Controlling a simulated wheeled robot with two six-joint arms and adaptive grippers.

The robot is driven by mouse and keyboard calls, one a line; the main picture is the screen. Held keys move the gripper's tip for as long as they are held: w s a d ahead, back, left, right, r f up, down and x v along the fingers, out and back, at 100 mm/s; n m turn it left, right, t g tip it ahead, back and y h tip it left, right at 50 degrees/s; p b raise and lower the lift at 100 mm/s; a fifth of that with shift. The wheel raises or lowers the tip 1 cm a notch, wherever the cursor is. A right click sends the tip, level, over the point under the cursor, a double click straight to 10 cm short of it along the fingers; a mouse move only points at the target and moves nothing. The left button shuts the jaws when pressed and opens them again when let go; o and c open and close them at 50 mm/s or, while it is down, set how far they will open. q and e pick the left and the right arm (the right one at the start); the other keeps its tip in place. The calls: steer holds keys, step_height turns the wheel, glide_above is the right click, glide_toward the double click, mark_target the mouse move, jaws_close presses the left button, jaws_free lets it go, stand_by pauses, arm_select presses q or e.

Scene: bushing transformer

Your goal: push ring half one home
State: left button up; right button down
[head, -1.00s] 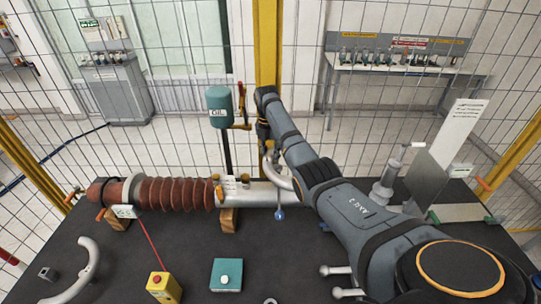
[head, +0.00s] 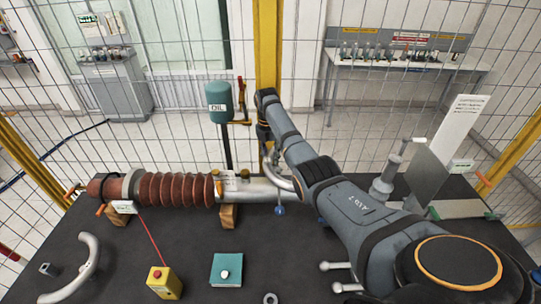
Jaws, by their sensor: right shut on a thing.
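The bushing lies level across the table on wooden blocks, with a brown ribbed part (head: 175,190) at left and a pale metal tube (head: 247,190) to its right. My right arm reaches in from the right, and my right gripper (head: 267,150) is above and behind the tube's right part, small and partly hidden by my arm. It is shut on a grey curved ring half (head: 284,183), which sits at the tube; whether it is fully seated I cannot tell. Another grey curved ring half (head: 85,270) lies on the table at left. My left gripper is not in view.
A yellow box (head: 163,283) with a red button, a teal box (head: 226,270) and a small nut (head: 270,299) are on the table (head: 190,245) in front. A teal oil container (head: 219,103) stands behind the bushing. Mesh fencing surrounds the table.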

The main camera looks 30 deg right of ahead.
steer(key=shift+f, duration=0.55)
steer(key=c, duration=0.9)
jaws_free()
steer(key=r, duration=0.8)
steer(key=w+r, duration=0.1)
steer(key=r, duration=0.3)
steer(key=shift+a, duration=0.1)
